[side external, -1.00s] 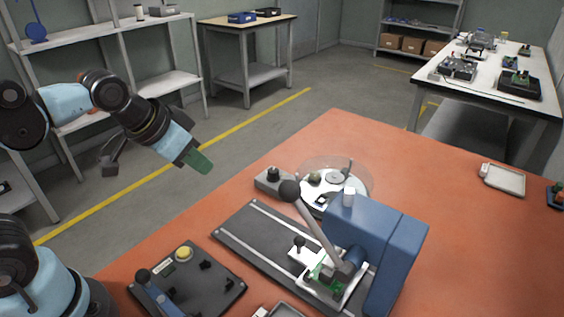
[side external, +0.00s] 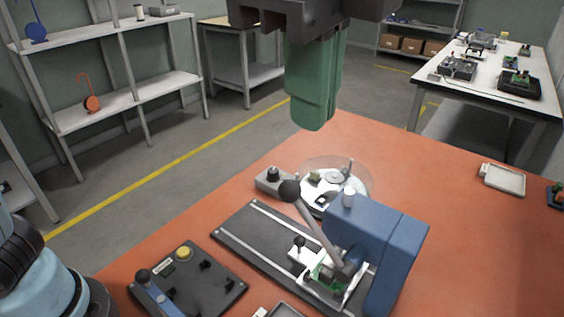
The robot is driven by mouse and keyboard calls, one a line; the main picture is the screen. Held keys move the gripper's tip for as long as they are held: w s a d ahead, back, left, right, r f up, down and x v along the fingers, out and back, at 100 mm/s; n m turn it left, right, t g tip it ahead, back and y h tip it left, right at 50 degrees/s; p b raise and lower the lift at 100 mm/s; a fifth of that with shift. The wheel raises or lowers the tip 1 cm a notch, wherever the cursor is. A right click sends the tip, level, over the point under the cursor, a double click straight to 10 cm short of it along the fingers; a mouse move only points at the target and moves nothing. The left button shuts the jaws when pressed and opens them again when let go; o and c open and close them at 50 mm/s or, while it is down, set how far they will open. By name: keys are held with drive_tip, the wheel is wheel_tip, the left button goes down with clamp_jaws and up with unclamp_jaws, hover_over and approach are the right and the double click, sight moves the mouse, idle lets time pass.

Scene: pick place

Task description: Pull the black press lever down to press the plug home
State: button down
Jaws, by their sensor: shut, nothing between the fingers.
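The press is a blue block (side external: 378,232) on a dark base plate with two pale rails (side external: 262,232). Its lever (side external: 318,228) is a grey rod with a black ball knob (side external: 289,190), slanting up to the left. A white slide (side external: 300,256) with a small black knob sits below the lever, with a green part (side external: 322,272) on it. The plug itself I cannot make out clearly. My gripper (side external: 315,122) has green fingers, shut and empty, pointing down. In the picture it is above the lever knob, apart from it.
A round clear-covered dial plate (side external: 350,178) and a grey box with a black knob (side external: 270,182) stand behind the press. A dark fixture board (side external: 205,285) with a yellow button lies at front left. A pale tray (side external: 503,180) is at right; the orange table (side external: 460,235) between is clear.

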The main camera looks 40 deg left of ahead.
approach(282, 191)
drive_tip(key=d+f, duration=0.4)
drive_tip(key=shift+w+a+f, duration=0.25)
drive_tip(key=shift+a+f, duration=0.3)
drive_tip(key=shift+a, duration=0.05)
drive_tip(key=shift+w+a+f, duration=0.3)
drive_tip(key=shift+a+f, duration=0.3)
drive_tip(key=shift+a, duration=0.05)
drive_tip(key=shift+a, duration=0.1)
drive_tip(key=shift+a+f+h, duration=0.35)
drive_tip(key=shift+a+h, duration=0.15)
drive_tip(key=shift+a, duration=0.05)
drive_tip(key=shift+a+f+h, duration=0.4)
drive_tip(key=shift+a+h, duration=0.1)
drive_tip(key=shift+a, duration=0.05)
drive_tip(key=a+f+h, duration=0.3)
drive_tip(key=f, duration=0.3)
drive_tip(key=a+f+n+h, duration=0.1)
drive_tip(key=a+f+h, duration=0.1)
drive_tip(key=f+h, duration=0.2)
drive_tip(key=shift+a+f, duration=0.4)
drive_tip(key=shift+f, duration=0.55)
